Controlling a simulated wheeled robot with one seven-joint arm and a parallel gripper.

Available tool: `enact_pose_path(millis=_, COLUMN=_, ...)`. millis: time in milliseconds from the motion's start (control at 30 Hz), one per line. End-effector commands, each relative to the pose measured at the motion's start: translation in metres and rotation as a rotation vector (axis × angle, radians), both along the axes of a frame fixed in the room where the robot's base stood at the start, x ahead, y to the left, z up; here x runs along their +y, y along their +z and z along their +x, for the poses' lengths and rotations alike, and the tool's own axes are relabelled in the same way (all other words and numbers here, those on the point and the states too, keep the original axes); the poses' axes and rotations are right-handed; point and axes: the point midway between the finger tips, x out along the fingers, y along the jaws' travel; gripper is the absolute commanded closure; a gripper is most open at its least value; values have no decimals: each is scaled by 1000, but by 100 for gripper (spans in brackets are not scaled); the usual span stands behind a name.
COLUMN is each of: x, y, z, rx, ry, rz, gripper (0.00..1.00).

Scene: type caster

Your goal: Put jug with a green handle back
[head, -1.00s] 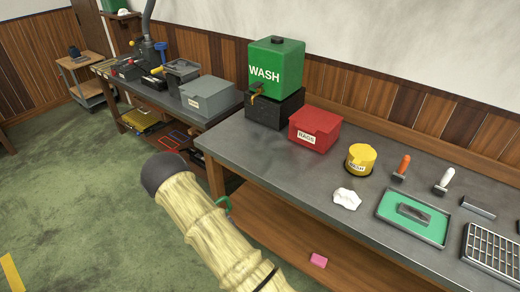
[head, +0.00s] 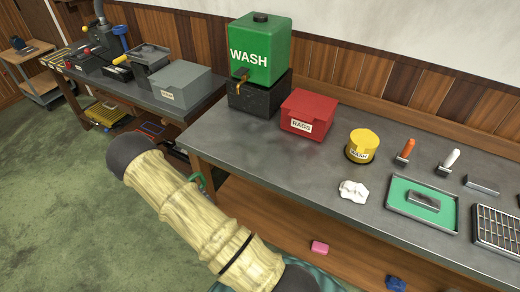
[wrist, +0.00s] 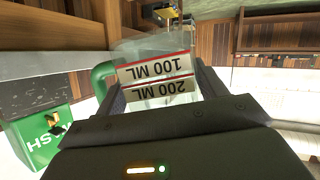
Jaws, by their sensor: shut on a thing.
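In the wrist view a clear jug (wrist: 150,47) with white labels reading 100 ML and 200 ML sits between the fingers of my gripper (wrist: 158,82). Its green handle (wrist: 103,74) sticks out to the left. My gripper is shut on the jug's body. The wrist picture is turned over, so the lettering appears upside down. In the head view my arm hides the gripper and most of the jug.
The grey bench (head: 285,165) carries a green WASH tank (head: 262,55), red RAGS box (head: 308,114), yellow can (head: 362,147), white cloth (head: 353,191) and green-lined tray (head: 405,215). A second bench with a grey lidded box (head: 178,84) stands at left. Green floor is open at left.

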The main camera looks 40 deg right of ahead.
Motion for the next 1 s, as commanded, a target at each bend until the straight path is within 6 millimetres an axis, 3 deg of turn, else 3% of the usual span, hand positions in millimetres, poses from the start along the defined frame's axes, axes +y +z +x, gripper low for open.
enact_pose_path(millis=267, x=0, y=1, z=1, rx=-2, ry=-3, rz=1, gripper=61)
enact_pose_path(millis=367, x=-12, y=7, z=7, rx=-5, ry=-43, rz=7, gripper=61)
enact_pose_path(millis=467, x=-38, y=18, z=19, rx=-8, ry=-130, rz=20, gripper=61)
enact_pose_path(millis=733, x=-160, y=69, z=44, rx=-25, ry=-561, rz=82, gripper=61)
enact_pose_path(millis=1000, x=-281, y=123, z=28, rx=-69, ry=-1035, rz=143, gripper=61)
